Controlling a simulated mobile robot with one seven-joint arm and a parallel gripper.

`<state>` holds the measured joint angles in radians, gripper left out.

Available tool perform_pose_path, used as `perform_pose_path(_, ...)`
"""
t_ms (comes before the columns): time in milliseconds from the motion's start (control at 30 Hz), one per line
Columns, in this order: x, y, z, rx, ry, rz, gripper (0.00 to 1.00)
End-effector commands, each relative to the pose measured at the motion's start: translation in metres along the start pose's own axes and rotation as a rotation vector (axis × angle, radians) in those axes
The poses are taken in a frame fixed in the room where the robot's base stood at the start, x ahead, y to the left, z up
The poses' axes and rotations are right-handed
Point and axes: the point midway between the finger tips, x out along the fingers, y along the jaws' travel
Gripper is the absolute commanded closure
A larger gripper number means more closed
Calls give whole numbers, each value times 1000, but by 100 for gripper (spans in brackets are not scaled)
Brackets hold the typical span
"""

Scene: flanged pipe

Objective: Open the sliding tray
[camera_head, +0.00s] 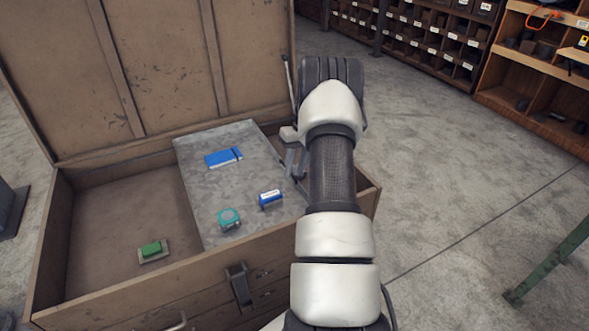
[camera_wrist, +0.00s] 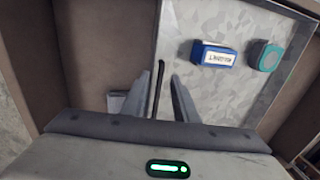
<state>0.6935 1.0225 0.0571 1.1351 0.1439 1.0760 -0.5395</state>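The sliding tray (camera_head: 198,187) is a flat, grey mottled metal panel inside an open wooden chest, right of the chest's bare section. It also shows in the wrist view (camera_wrist: 212,85). My gripper (camera_head: 294,163) is at the tray's right edge, partly hidden by my forearm. In the wrist view my gripper (camera_wrist: 160,80) has its two grey fingers apart, with a thin dark upright strip between them near the tray's edge. I cannot tell whether the fingers touch this strip.
On the tray are a blue box (camera_head: 223,157), a blue-and-white box (camera_head: 270,199) and a teal round-faced item (camera_head: 229,218). A green item (camera_head: 152,250) lies on the chest floor at left. The chest's raised lid (camera_head: 150,65) stands behind. Open floor lies to the right.

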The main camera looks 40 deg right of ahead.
Motion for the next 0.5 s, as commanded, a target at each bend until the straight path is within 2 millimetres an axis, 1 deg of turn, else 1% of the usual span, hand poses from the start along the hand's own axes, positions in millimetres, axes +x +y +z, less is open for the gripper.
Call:
perform_pose_path(200,1,0,0,0,-1,-1,74)
perform_pose_path(300,-3,0,0,0,0,0,74)
perform_pose_path(367,-9,0,0,0,1,0,74)
perform_pose_path(467,-24,0,0,0,1,1,74)
perform_pose_path(500,-33,0,0,0,2,1,74)
